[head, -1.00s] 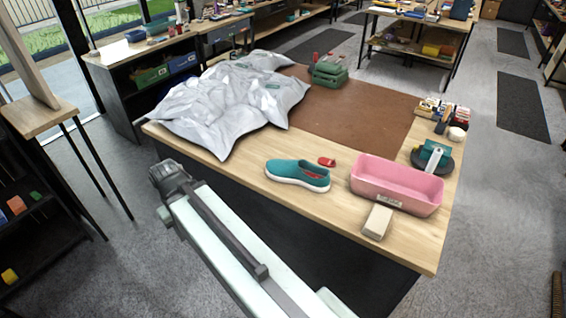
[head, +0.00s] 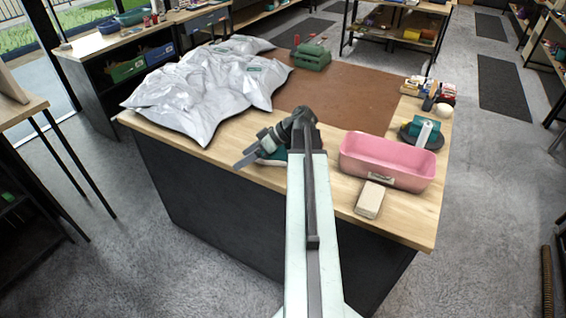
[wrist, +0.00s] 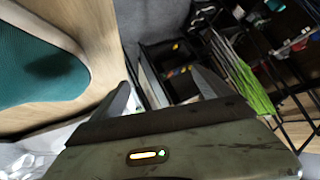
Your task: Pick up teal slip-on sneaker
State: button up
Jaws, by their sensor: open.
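The teal slip-on sneaker (head: 277,155) stands on the wooden front part of the table and is mostly hidden behind my arm and gripper in the head view. In the wrist view the sneaker (wrist: 35,62) fills the upper left, with teal fabric and a pale sole edge, outside the jaws and to their left. My gripper (head: 243,160) is over the table's front edge, pointing left. In the wrist view my gripper (wrist: 160,82) has its fingers apart with nothing between them.
A pink tub (head: 388,163) and a pale block (head: 369,199) are right of my arm. A green box (head: 311,57) stands at the back of the brown mat (head: 345,100).

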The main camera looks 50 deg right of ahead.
jog(key=s+d+t, duration=0.1)
jog(key=s+d, duration=0.1)
jog(key=d, duration=0.2)
jog(key=s+d+r+t+b, duration=0.1)
jog(key=s+d, duration=0.2)
jog(key=d, duration=0.2)
jog(key=s+d+t, duration=0.2)
jog(key=d, duration=0.2)
jog(key=shift+s+d+r+h+b, duration=0.15)
jog(key=shift+r+h+b, duration=0.15)
jog(key=shift+r+h, duration=0.1)
jog(key=shift+m+t+h, duration=0.5)
jog(key=shift+t+h, duration=0.2)
jog(key=shift+h, duration=0.2)
jog(key=s+d, duration=0.3)
jog(key=s, duration=0.1)
jog(key=s+d, duration=0.3)
jog(key=shift+s+d+b, duration=0.4)
jog(key=b, duration=0.3)
send_near(288, 146)
jog(key=w+a, duration=0.2)
jog(key=shift+a+f, duration=0.15)
jog(key=shift+a, duration=0.15)
jog(key=shift+w+a, duration=0.15)
jog(key=shift+w, duration=0.3)
jog(key=b+x, duration=0.1)
jog(key=x, duration=0.4)
jog(key=shift+w, duration=0.15)
grip_shut()
